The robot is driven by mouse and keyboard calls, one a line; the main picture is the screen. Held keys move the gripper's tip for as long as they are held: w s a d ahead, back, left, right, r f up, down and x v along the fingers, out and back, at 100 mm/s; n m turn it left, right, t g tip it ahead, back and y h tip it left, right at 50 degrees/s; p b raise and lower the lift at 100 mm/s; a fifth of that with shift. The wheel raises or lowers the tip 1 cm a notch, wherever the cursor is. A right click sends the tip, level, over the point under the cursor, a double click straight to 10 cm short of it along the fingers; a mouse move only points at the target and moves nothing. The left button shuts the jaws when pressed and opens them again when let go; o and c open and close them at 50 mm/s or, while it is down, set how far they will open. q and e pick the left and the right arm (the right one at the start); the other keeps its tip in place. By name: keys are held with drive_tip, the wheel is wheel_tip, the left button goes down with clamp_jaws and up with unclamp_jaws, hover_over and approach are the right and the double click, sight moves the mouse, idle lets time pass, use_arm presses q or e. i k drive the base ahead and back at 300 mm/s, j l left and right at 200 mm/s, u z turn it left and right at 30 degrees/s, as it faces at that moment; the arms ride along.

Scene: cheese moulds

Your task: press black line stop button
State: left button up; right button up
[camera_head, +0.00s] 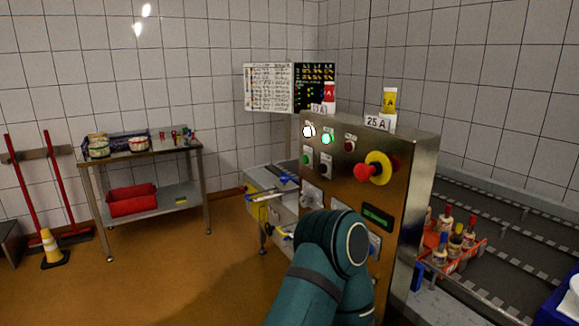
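The steel control cabinet (402,205) stands right of the middle. On its face, a black button (325,169) sits right of a green button (306,158), each by a small pale label. A large red mushroom button (366,173) with a yellow collar (381,167) sits further right. One of my teal arms rises from the bottom centre and covers the lower part of the panel. The black button shows clear of the arm, above it. No fingers of either gripper can be made out, and I cannot tell what lies behind the arm.
White (308,131) and green (327,138) lamps glow above the buttons, beside a dark red one (350,145). A conveyor (500,218) and an orange crate (474,246) of bottles lie right. A steel table (165,152) and cone (50,246) stand left. Open floor lies between.

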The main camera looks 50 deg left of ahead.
sight(323, 168)
drive_tip(key=u, duration=1.3)
